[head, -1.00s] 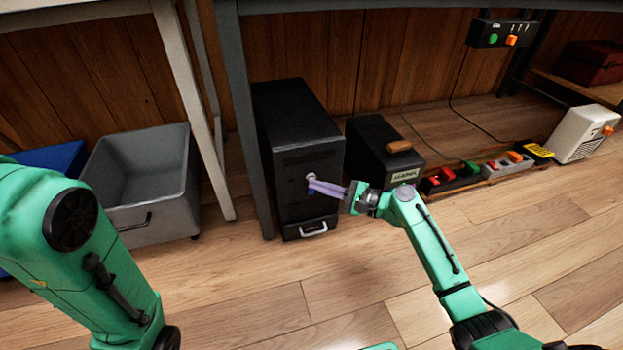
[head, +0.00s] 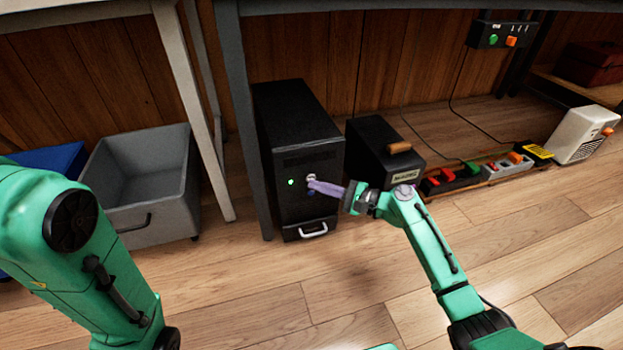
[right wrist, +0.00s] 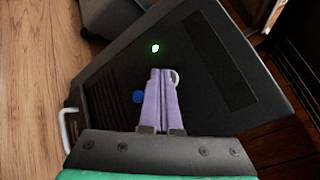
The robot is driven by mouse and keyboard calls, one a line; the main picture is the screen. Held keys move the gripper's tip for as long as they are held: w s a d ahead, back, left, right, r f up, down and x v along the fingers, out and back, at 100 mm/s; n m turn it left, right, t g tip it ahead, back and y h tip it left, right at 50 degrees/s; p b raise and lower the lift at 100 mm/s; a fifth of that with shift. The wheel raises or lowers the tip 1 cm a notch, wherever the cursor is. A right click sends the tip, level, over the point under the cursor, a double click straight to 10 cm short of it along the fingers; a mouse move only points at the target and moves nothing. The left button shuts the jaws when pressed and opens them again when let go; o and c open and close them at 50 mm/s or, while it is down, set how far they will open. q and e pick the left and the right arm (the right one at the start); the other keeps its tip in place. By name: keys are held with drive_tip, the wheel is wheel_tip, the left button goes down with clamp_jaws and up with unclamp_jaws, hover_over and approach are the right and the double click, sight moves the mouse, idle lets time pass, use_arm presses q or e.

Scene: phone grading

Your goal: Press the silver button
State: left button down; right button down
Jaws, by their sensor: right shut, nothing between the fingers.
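The black computer tower (head: 300,120) stands on the floor under the desk. Its silver button (head: 311,177) is on the front face, partly hidden by my right gripper (head: 312,186). The right gripper's purple fingers are shut and empty, with their tips at or very near the button; contact cannot be told for sure. In the right wrist view the silver button (right wrist: 175,78) shows beside the fingertips (right wrist: 161,72). A green light (head: 291,182) glows on the tower's front, and a blue button (right wrist: 138,97) lies beside the fingers. My left gripper is out of view.
A grey bin (head: 150,180) stands left of the tower. A black box with a wooden handle (head: 385,150) stands to its right, then a power strip (head: 470,178) and a white device (head: 583,135). Desk legs stand close to the tower. The floor in front is clear.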

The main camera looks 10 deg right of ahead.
drive_tip(key=shift+s+p, duration=0.45)
drive_tip(key=shift+s, duration=0.25)
drive_tip(key=s+p, duration=0.2)
drive_tip(key=s, duration=0.1)
drive_tip(key=s+p, duration=0.1)
drive_tip(key=s, duration=0.1)
drive_tip(key=shift+d, duration=0.25)
idle(0.4)
